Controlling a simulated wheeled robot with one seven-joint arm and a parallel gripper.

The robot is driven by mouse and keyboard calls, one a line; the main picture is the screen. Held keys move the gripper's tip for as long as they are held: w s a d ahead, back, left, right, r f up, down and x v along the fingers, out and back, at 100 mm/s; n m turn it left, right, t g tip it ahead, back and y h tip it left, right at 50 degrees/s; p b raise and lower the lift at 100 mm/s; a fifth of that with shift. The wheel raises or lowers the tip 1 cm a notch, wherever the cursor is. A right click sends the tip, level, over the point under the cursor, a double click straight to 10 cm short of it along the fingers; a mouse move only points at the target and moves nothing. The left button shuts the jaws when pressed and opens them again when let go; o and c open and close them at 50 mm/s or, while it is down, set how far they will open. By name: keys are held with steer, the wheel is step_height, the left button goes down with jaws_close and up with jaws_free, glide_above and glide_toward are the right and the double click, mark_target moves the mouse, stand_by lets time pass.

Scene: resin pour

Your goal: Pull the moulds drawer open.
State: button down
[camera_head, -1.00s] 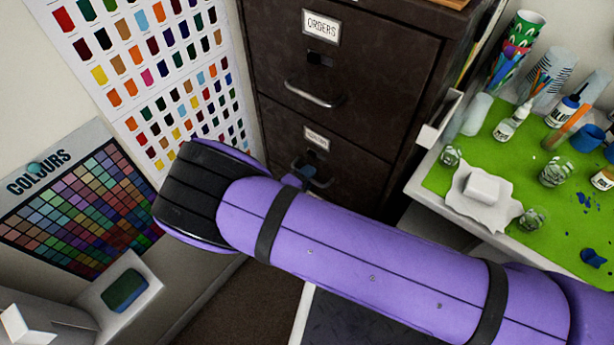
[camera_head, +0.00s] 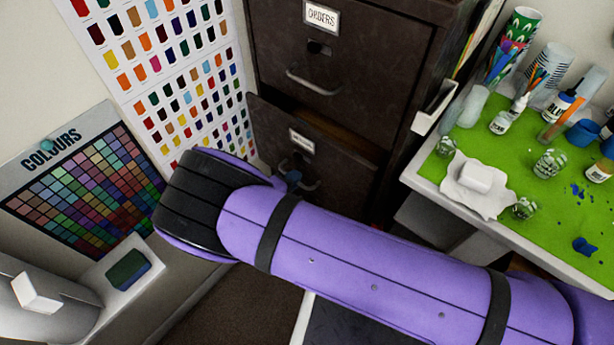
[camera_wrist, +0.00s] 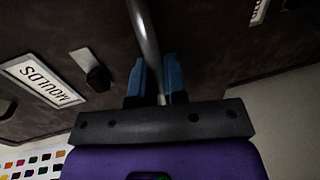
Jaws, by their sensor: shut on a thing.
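The moulds drawer (camera_head: 335,165) is the lower drawer of a dark brown filing cabinet. It stands partly open, with a gap showing along its top edge. Its label (camera_wrist: 42,82) reads MOULDS in the wrist view, with a dark latch (camera_wrist: 92,70) next to it. My gripper (camera_wrist: 156,82) has its blue fingers shut around the drawer's curved metal handle (camera_wrist: 143,30). In the head view my purple arm hides most of the gripper, and only a bit of blue finger (camera_head: 293,178) shows at the handle.
The upper drawer, labelled ORDERS (camera_head: 321,16), is shut. A table with a green mat (camera_head: 535,215) holding bottles, cups and jars stands close on the right. Colour charts (camera_head: 80,185) hang on the left wall, above a ledge with a green-blue block (camera_head: 127,269).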

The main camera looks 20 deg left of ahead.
steer(key=f+v, duration=0.2)
steer(key=v, duration=0.9)
steer(key=s+f+v, duration=0.1)
steer(key=f+v, duration=0.2)
steer(key=v, duration=0.9)
steer(key=shift+a, duration=0.35)
steer(key=shift+s, duration=0.1)
steer(key=c, duration=1.2)
jaws_free()
